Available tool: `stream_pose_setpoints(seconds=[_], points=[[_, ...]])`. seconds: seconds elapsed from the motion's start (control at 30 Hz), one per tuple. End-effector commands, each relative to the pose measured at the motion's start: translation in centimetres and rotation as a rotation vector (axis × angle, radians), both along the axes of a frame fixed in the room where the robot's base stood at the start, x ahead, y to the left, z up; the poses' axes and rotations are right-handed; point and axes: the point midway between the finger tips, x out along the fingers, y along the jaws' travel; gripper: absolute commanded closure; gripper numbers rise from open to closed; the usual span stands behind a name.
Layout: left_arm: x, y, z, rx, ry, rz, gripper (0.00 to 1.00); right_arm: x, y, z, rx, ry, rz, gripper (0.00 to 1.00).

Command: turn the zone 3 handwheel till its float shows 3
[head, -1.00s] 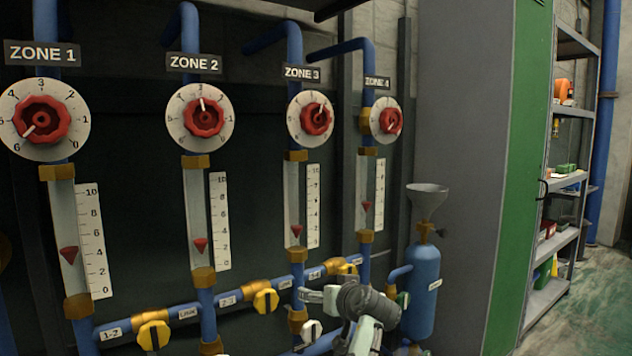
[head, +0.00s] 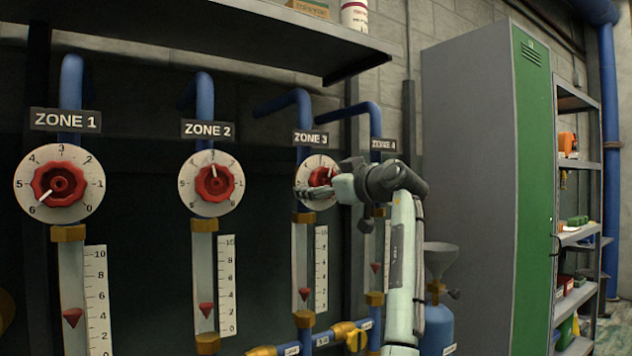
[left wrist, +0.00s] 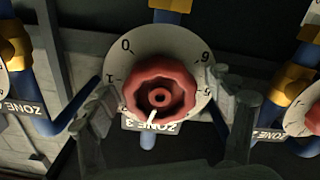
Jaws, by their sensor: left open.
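The zone 3 handwheel (head: 322,177) is a red knob on a white numbered dial (head: 304,173), partly covered by my gripper in the head view. In the left wrist view the handwheel (left wrist: 161,93) appears upside down, its white pointer directed toward the ZONE 3 label (left wrist: 150,126). My left gripper (head: 322,187) is open, with one finger on each side of the handwheel; I cannot tell whether they touch it. The red zone 3 float (head: 305,294) sits near 2 on its scale (head: 321,268). My right gripper is not in view.
The zone 2 handwheel (head: 215,183) and zone 1 handwheel (head: 59,185) are to the left. The zone 4 dial is hidden behind my arm. A shelf (head: 230,30) overhangs the dials. A blue cylinder with a funnel (head: 440,258) and a grey-green cabinet (head: 475,190) stand right.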

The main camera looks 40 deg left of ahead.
Motion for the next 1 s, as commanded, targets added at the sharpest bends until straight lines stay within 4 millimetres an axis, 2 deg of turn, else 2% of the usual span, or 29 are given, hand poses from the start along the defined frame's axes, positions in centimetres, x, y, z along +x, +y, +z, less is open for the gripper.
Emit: stream_pose_setpoints(seconds=[0.17, 0.47, 0.87, 1.0], points=[[0.6, 1.4, 0.0, -0.001, 0.000, 0.000, 0.20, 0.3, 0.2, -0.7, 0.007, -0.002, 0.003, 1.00], [0.7, 1.6, 0.0, 0.000, 0.000, -0.001, 0.21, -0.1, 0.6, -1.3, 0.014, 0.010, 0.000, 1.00], [0.7, 1.6, 0.0, 0.000, 0.000, -0.001, 0.71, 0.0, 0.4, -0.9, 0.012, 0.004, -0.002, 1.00], [0.7, 1.6, -0.1, -0.013, -0.031, 0.000, 0.72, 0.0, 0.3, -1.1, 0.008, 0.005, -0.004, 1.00]])
